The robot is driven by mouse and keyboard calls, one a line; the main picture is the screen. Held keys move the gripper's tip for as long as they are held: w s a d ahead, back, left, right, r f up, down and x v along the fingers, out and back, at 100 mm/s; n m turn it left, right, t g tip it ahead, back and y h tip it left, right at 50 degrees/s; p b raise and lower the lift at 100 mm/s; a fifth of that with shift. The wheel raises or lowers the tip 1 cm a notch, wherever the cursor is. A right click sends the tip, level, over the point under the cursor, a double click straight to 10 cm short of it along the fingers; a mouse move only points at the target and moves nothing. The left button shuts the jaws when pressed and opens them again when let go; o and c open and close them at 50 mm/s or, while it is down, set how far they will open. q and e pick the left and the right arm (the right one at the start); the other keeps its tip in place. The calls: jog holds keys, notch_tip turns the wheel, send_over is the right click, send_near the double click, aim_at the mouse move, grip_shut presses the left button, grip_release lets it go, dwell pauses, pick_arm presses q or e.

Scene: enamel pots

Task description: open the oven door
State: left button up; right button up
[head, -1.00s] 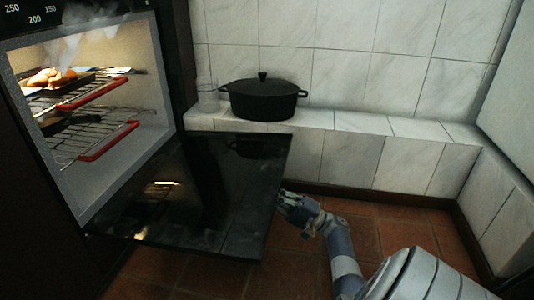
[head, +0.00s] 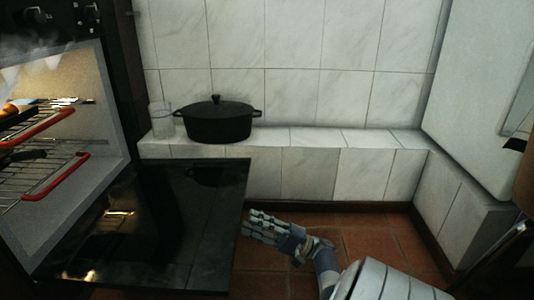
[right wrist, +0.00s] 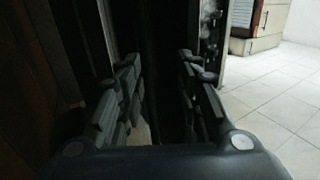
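The oven (head: 70,120) stands at the left in the head view, with its lit inside showing. Its dark glass door (head: 165,225) is swung down and lies out roughly flat. My right gripper (head: 250,224) is beside the door's right, outer edge; I cannot tell whether it touches. In the right wrist view the two fingers of my right gripper (right wrist: 160,75) are spread apart with a dark gap between them. No held object can be made out there. My left gripper is not in view.
A black lidded pot (head: 218,122) and a clear glass (head: 161,120) stand on the tiled ledge (head: 330,139). Red-edged racks (head: 55,178) with food are in the oven. A pale cabinet (head: 475,90) is at the right. Brown floor tiles (head: 365,245) are free beyond the door.

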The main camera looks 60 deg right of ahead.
jog(key=shift+v, duration=2.4)
jog(key=shift+f, duration=0.1)
